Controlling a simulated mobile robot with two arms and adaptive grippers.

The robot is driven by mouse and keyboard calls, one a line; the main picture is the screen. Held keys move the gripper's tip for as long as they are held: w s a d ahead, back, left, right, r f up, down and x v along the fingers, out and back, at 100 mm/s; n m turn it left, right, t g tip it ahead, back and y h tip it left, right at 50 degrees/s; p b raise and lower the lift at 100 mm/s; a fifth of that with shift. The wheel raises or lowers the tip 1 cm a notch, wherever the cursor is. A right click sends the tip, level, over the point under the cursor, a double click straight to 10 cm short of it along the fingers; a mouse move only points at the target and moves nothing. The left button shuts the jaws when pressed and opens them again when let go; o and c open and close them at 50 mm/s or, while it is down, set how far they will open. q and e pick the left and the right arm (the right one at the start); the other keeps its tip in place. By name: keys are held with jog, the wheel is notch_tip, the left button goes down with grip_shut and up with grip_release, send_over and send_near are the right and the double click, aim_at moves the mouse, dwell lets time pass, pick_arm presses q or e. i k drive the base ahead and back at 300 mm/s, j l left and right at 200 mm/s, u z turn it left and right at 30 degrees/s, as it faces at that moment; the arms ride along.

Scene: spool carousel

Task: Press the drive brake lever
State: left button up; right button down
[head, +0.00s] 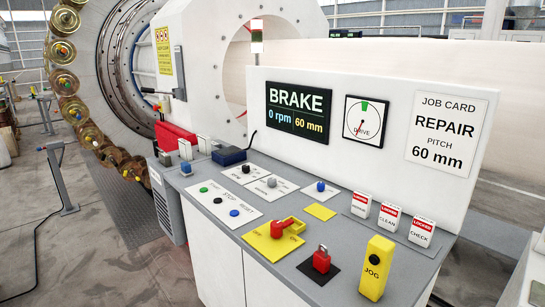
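No part is labelled as the drive brake lever. A lever with a dark grip (147,91) sticks out to the left above a red housing (176,136) beside the big ring, and may be it. A grey upright handle (180,72) is on the white machine wall near the yellow warning sign (163,50). The screen (298,112) on the console reads BRAKE, 0 rpm, 60 mm. The DRIVE dial (365,121) has a green sector at its top, and its red needle points down and left. Neither of my grippers is in view.
Brass spools (70,82) line the carousel. A grey post (63,175) stands on the floor left.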

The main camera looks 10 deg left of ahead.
aim_at(145, 90)
jog(key=i+j, duration=0.25)
jog(key=j, duration=0.35)
jog(key=i+j, duration=0.25)
jog(key=j, duration=0.4)
jog(key=i+j, duration=0.2)
jog(key=j, duration=0.4)
jog(key=i+j, duration=0.25)
jog(key=j, duration=0.4)
jog(key=i+j, duration=0.25)
jog(key=j, duration=0.35)
jog(key=i+j, duration=0.25)
jog(key=j, duration=0.4)
jog(key=i+j, duration=0.2)
jog(key=j, duration=0.4)
jog(key=i+j, duration=0.25)
jog(key=j, duration=0.35)
jog(key=z, duration=0.05)
